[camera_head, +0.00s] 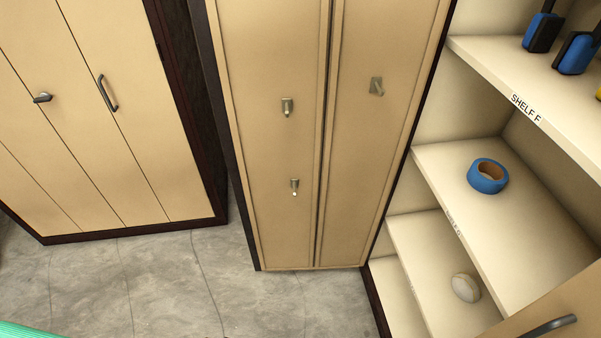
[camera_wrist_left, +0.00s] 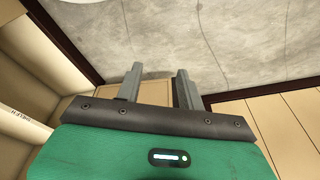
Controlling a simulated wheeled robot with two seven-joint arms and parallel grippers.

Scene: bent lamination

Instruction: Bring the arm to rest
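My left gripper (camera_wrist_left: 158,88) shows in the left wrist view. Its two grey fingers stand apart with nothing between them, so it is open and empty. Beyond the fingers are a beige panel and the grey floor, and nothing is touching them. In the head view no gripper shows; only a green edge (camera_head: 22,331) lies in the bottom left corner, with the same colour as my left wrist housing. My right arm and gripper are in neither view.
A tall beige cabinet (camera_head: 270,140) with shut doors stands in the middle. Open shelves (camera_head: 535,215) at right hold a blue tape roll (camera_head: 488,176) and a pale round object (camera_head: 465,288). Another closed cabinet (camera_head: 150,150) is at left. The concrete floor (camera_head: 170,280) is clear.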

